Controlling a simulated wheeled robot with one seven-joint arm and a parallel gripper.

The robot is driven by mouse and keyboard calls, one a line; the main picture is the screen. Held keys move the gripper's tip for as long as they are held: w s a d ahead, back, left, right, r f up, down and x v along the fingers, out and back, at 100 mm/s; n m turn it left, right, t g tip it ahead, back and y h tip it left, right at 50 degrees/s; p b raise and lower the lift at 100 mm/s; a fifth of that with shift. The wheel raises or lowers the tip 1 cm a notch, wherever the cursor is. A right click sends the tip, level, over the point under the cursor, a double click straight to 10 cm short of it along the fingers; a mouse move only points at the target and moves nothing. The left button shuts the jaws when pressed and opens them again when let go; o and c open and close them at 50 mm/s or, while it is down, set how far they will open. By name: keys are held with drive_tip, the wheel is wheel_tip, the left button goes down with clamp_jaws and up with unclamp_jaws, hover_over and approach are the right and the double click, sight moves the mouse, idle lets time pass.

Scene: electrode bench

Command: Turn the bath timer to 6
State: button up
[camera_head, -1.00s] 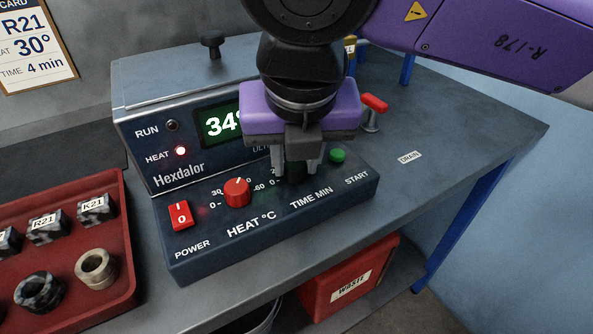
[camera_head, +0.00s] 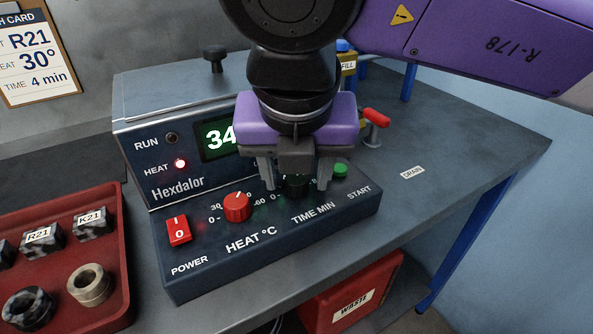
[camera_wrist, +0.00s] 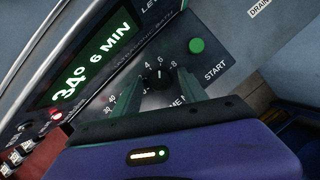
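The black bath timer knob (camera_head: 296,187) sits above the TIME MIN label on the bath's front panel (camera_head: 330,222). In the wrist view the timer knob (camera_wrist: 158,79) has its white mark toward the 6. The display (camera_wrist: 85,65) there reads 34° and 6 MIN. My gripper (camera_head: 296,182) is open and empty, pointing down over the timer knob. Its fingers stand apart on either side of the knob with gaps. The gripper (camera_wrist: 163,92) partly frames the knob in the wrist view too.
The red heat knob (camera_head: 237,207) and red power switch (camera_head: 179,230) are left of the timer; the green start button (camera_head: 340,170) is right. A red tray (camera_head: 115,308) with electrode pieces stands at left. The bench right of the bath is mostly clear.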

sight(295, 210)
drive_tip(key=p+v, duration=0.1)
drive_tip(key=v, duration=0.6)
drive_tip(key=shift+s+r, duration=0.2)
drive_tip(key=shift+r, duration=0.15)
